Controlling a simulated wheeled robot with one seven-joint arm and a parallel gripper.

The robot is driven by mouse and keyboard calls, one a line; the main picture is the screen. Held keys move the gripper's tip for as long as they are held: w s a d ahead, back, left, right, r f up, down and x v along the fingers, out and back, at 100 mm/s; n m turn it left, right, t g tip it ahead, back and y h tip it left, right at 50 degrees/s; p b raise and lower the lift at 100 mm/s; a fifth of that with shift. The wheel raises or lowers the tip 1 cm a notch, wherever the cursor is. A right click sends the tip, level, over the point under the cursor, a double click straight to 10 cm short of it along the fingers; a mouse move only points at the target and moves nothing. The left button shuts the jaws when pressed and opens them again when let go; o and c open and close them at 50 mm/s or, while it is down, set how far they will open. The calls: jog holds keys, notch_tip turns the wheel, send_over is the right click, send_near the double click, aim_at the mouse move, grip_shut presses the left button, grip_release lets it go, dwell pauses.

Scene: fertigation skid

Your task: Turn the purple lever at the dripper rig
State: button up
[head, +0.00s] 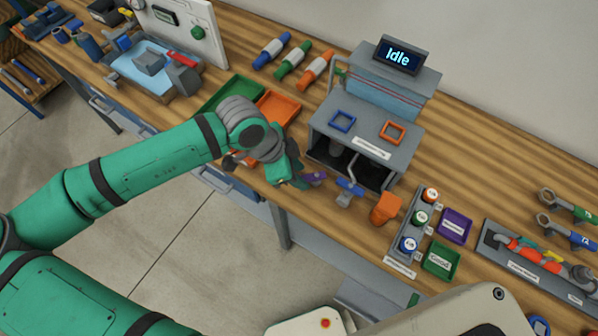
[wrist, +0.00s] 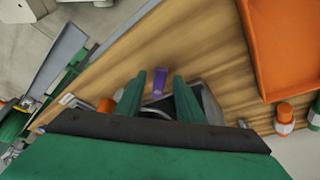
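The dripper rig (head: 371,104) is a grey cabinet on the bench with a screen reading "Idle". Its purple lever (head: 315,177) sticks out low at the front left, beside a blue lever (head: 348,188). My gripper (head: 298,181) is at the front bench edge, just left of the purple lever. In the wrist view my gripper (wrist: 159,79) is open, with its two green fingers apart. The purple lever (wrist: 160,81) shows in the gap between them, with space on both sides. Whether it lies fully between the fingertips or just beyond them I cannot tell. The lever's base is mostly hidden.
An orange block (head: 385,208) stands right of the blue lever. A rack of small bottles (head: 409,222) is farther right. An orange tray (head: 277,107) and a green tray (head: 226,95) lie behind my arm. The floor in front of the bench is clear.

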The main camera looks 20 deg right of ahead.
jog(key=shift+d+f, duration=0.15)
jog(key=shift+f, duration=0.15)
jog(key=shift+w, duration=0.1)
grip_shut()
jog(key=shift+w+d+m, duration=0.1)
jog(key=shift+m, duration=0.2)
jog(key=m, duration=0.1)
jog(key=w+m+g, duration=0.1)
jog(key=m, duration=0.2)
jog(key=shift+w+d+g, duration=0.2)
jog(key=shift+w+g, duration=0.1)
jog(key=shift+w+d+m+g+y, duration=0.2)
jog(key=shift+m+y, duration=0.05)
jog(key=shift+m, duration=0.5)
jog(key=shift+w+d+m+g+y, duration=0.2)
jog(key=shift+m+y, duration=0.1)
jog(key=shift+m, duration=0.4)
jog(key=shift+w+d+m+g+y, duration=0.15)
jog(key=shift+m+g+y, duration=0.1)
jog(key=shift+m, duration=0.5)
grip_release()
